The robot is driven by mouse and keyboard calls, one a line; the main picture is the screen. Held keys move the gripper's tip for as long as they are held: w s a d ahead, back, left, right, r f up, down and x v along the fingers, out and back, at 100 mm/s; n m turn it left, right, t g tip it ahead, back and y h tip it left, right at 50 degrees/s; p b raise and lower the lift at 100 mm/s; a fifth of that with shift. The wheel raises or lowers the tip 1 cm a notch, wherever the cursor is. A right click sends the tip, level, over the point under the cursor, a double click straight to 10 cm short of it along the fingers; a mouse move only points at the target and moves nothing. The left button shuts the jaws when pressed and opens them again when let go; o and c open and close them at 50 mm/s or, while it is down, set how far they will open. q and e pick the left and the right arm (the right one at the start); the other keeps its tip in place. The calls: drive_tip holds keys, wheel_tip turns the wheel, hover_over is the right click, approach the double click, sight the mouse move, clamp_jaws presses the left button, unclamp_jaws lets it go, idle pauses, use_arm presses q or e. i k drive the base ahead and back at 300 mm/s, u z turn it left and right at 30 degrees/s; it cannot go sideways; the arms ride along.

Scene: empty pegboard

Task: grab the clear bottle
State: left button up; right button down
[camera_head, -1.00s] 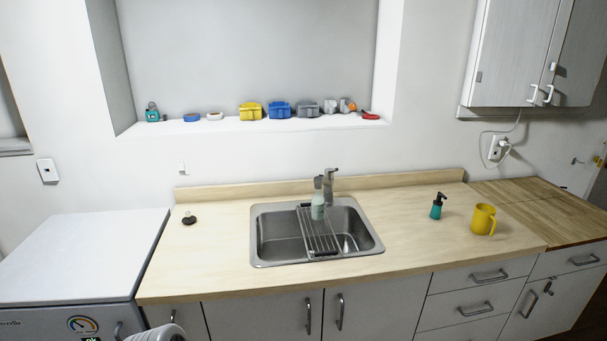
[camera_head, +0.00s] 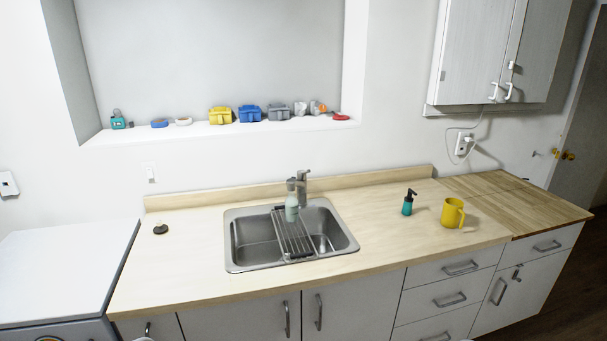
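A pale, translucent greenish bottle (camera_head: 292,207) with a grey top stands upright on the wire rack (camera_head: 290,238) over the sink (camera_head: 240,262). It is in front of the faucet (camera_head: 304,186), which partly overlaps it in the picture. I take it as the clear bottle. A teal pump bottle with a black top (camera_head: 408,205) stands on the counter to the right of the sink. Neither of my grippers shows in the head view.
A yellow mug (camera_head: 452,213) stands right of the teal bottle. A small dark stopper (camera_head: 160,229) lies on the counter (camera_head: 180,262) at left. Yellow, blue and grey containers line the ledge behind. The upper cabinet (camera_head: 480,55) hangs at right. The counter's front left is clear.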

sight(291, 205)
drive_tip(key=z, duration=1.1)
drive_tip(key=i, duration=0.55)
drive_tip(key=u, duration=2.05)
